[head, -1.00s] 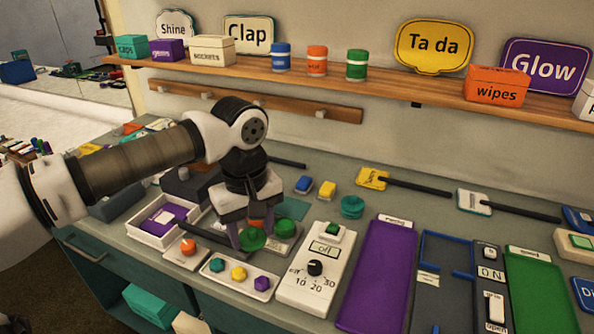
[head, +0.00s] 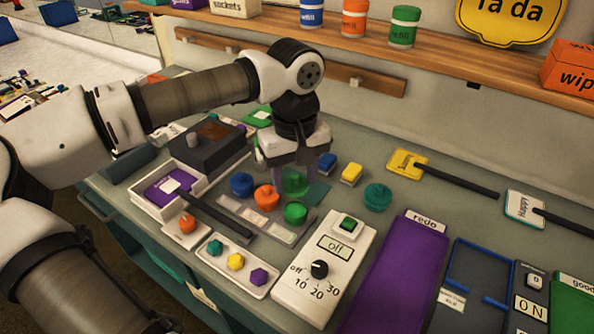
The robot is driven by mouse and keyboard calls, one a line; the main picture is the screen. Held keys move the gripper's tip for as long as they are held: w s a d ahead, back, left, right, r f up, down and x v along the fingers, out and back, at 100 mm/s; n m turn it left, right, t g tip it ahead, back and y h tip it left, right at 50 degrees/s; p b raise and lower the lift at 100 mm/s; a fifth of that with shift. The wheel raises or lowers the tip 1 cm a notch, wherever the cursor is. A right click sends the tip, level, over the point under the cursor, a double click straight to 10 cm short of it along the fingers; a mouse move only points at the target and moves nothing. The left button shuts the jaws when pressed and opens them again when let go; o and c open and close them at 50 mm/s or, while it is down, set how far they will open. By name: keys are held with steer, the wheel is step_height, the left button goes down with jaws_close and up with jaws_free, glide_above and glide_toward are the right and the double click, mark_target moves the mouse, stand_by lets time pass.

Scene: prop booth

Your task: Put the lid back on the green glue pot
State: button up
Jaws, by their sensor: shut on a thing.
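My gripper (head: 295,182) points down, shut on a green round piece, which I take for the lid (head: 295,185). The fingers cover its sides. The green glue pot (head: 295,213) sits at the right end of a grey tray (head: 228,203). The lid appears straight above the pot in the head view, with a gap between them. I cannot tell how much of that gap is height and how much is distance behind the pot.
An orange pot (head: 266,198) and a blue pot (head: 242,184) stand left of the green one. A teal pot (head: 377,197) stands apart on the bench, right of a yellow block (head: 351,173). A dial box (head: 328,262) lies in front.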

mark_target(296, 211)
steer(key=shift+f+b, duration=1.9)
steer(key=shift+f, duration=0.9)
steer(key=shift+f+b, duration=0.2)
steer(key=shift+b, duration=0.35)
stand_by(0.4)
steer(key=o, duration=1.5)
steer(key=shift+r+p, duration=2.4)
steer(key=shift+r, duration=1.15)
